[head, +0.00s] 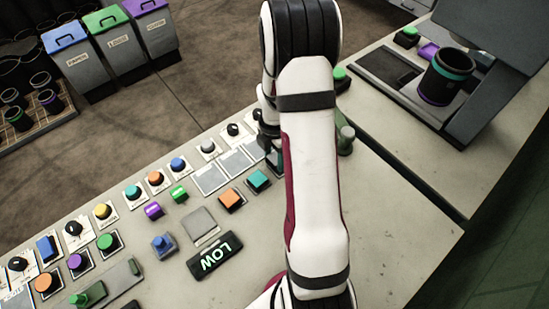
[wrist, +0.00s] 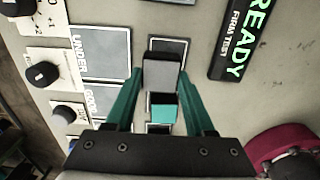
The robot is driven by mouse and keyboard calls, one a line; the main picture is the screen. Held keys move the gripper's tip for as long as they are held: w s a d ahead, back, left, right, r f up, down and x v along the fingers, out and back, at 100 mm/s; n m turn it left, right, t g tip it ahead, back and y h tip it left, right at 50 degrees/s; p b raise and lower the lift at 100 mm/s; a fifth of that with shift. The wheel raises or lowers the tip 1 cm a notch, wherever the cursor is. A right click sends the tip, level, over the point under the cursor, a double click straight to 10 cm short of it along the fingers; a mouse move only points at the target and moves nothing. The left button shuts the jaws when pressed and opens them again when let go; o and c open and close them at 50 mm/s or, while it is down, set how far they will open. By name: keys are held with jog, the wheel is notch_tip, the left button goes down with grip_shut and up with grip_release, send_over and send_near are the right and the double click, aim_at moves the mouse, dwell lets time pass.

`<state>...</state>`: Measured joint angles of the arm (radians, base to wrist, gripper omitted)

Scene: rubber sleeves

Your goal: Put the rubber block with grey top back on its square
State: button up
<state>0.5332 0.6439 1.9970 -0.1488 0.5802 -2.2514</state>
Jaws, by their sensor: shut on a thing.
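In the wrist view, the rubber block with grey top (wrist: 161,76) sits between the two teal fingers of my gripper (wrist: 161,80), which is shut on it. An outlined square (wrist: 169,44) shows just beyond the block, partly covered by it. I cannot tell whether the block touches the panel. In the head view, my arm hides the held block; only part of my gripper (head: 273,157) shows beside the arm.
A teal-topped block (wrist: 163,108) stands close below the held block. An orange-topped block (head: 231,198) stands left of it in the head view. A READY display (wrist: 238,42) lies to the right in the wrist view, and a LOW display (head: 215,256) at lower left in the head view.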

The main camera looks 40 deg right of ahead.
jog(key=shift+f, duration=0.7)
jog(key=shift+f, duration=0.15)
jog(key=o, duration=1.3)
jog(key=shift+c, duration=0.2)
notch_tip(320, 180, up, 12)
jog(key=s+a+r+m, duration=0.4)
jog(key=a+m, duration=0.2)
jog(key=a, duration=0.1)
jog(key=s+a+r+m, duration=0.4)
jog(key=a+m, duration=0.3)
jog(key=a, duration=0.1)
jog(key=s+a+m+y, duration=0.1)
jog(key=s+a+m, duration=0.6)
jog(key=s+m, duration=0.3)
jog(key=shift+s+r+m+y, duration=0.3)
jog(key=shift+r+y, duration=0.1)
jog(key=shift+r, duration=0.05)
